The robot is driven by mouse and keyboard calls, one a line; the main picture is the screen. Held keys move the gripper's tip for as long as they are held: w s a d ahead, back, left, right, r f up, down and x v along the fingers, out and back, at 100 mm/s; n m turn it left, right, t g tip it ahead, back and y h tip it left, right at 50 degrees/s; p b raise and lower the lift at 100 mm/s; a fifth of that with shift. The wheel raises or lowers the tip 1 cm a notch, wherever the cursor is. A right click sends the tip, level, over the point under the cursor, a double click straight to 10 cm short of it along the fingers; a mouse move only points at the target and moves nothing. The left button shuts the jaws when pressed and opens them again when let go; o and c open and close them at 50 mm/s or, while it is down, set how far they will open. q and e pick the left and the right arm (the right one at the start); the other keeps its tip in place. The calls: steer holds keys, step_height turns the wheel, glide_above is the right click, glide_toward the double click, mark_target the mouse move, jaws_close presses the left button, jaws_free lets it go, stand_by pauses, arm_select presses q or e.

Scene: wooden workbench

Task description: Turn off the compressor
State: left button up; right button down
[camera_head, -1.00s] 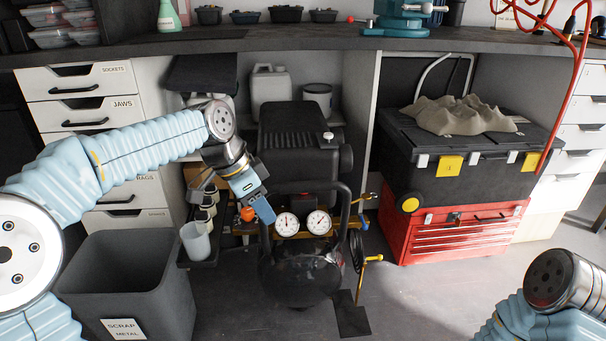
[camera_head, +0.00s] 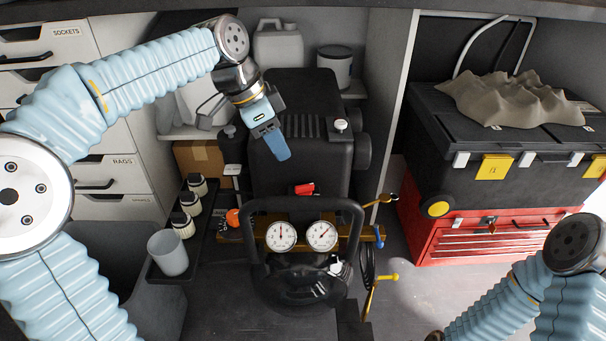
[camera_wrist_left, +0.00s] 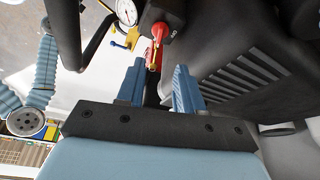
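The black compressor (camera_head: 296,165) stands on the floor under the bench, with two round white gauges (camera_head: 300,236) at its front. Its small red switch (camera_head: 304,189) sits just behind the carrying handle. In the left wrist view the red switch (camera_wrist_left: 159,32) is on a dark box, beyond the fingertips.
A black toolbox (camera_head: 500,150) on a red tool chest (camera_head: 480,238) stands to the right. A shelf with several small bottles and a white cup (camera_head: 168,252) is left of the compressor. A yellow-handled valve (camera_head: 385,278) sticks out at the right front.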

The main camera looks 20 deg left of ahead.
mark_target(303, 186)
arm_select(q)
steer(key=b+x, duration=0.2)
steer(key=x, duration=1)
steer(key=shift+a+f, duration=0.1)
steer(key=shift+f, duration=0.1)
jaws_close()
